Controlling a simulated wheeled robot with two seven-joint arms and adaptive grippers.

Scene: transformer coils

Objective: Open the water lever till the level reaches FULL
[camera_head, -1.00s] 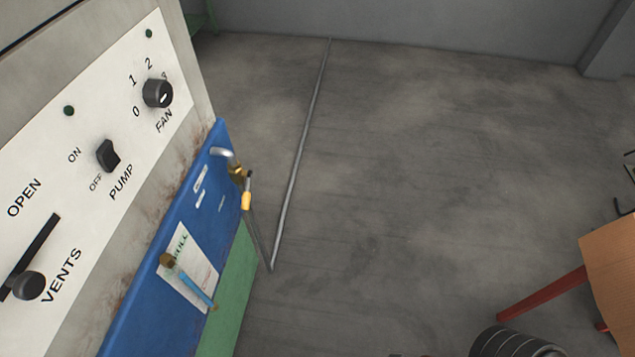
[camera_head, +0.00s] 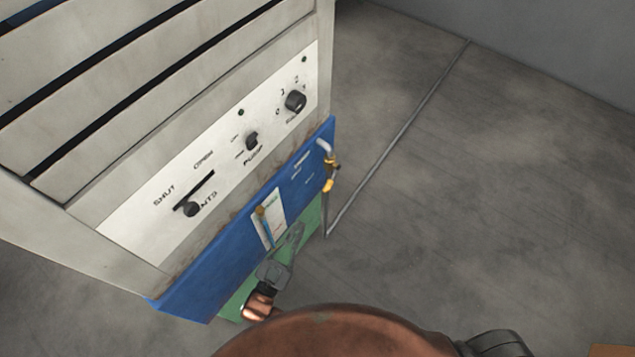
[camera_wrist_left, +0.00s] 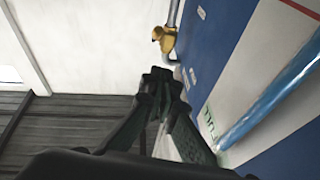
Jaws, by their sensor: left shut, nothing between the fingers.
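The water valve (camera_head: 328,162), brass with a yellow-tipped lever (camera_head: 327,185), sits at the right edge of the blue panel (camera_head: 225,258), on a grey pipe. It also shows in the left wrist view (camera_wrist_left: 166,40). A gauge with a blue tube (camera_wrist_left: 275,100) stands on a white card (camera_head: 277,207). FULL lettering (camera_wrist_left: 207,122) lies beside the tube; the exact water level is unclear. My left gripper (camera_head: 299,229) is shut and empty, in front of the panel, below the valve and right of the gauge. In the wrist view its fingertips (camera_wrist_left: 163,77) appear just below the valve. My right gripper is out of view.
The grey cabinet carries a vents slider (camera_head: 192,209), a pump switch (camera_head: 252,140) and a fan knob (camera_head: 296,102) above the panel. A thin pipe (camera_head: 395,130) runs along the floor. The floor (camera_head: 500,200) to the right is open.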

